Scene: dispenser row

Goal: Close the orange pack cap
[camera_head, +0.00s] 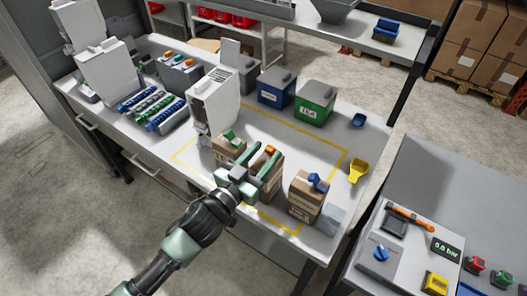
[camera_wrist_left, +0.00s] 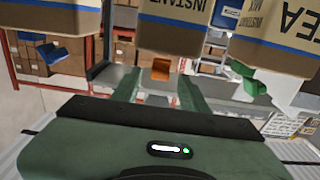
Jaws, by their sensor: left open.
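The orange cap (camera_head: 270,149) sits on top of the middle brown pack (camera_head: 275,175), which stands in a row of packs at the table's front. It shows in the left wrist view (camera_wrist_left: 161,69) as a small orange block against the pack. I cannot tell how far its lid is raised. My left gripper (camera_head: 267,149) comes in from the front, low over the pack tops. Its two green fingers are open, and in the left wrist view the orange cap lies between them; contact is not clear. My right gripper is in neither view.
A pack with a green cap (camera_head: 230,136) stands close on the left, one with a blue cap (camera_head: 318,182) on the right. A white dispenser (camera_head: 214,102) stands behind. A yellow scoop (camera_head: 357,171) lies at the right; the marked area behind the packs is mostly clear.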

